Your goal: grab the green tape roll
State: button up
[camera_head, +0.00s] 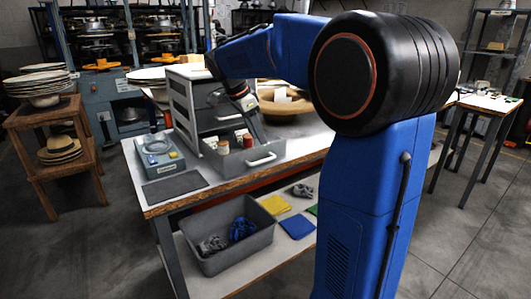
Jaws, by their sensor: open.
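My gripper (256,128) reaches down from the end of my blue arm over the pulled-out grey drawer (262,159) of a small cabinet on the workbench. It is open, and I see nothing held in it. I cannot make out a green tape roll in this view. The drawer's front wall and my gripper hide part of the drawer's inside.
A grey-green scale-like device (159,153) and a dark mat (174,187) are left of the drawer. A grey bin (217,262) and folded cloths (297,226) lie on the lower shelf. A wooden hat-shaped form (290,104) stands behind my gripper.

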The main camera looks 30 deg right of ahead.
jog(key=shift+x, duration=2.6)
jog(key=shift+w+d, duration=0.1)
jog(key=c, duration=0.7)
jog(key=shift+r, duration=0.2)
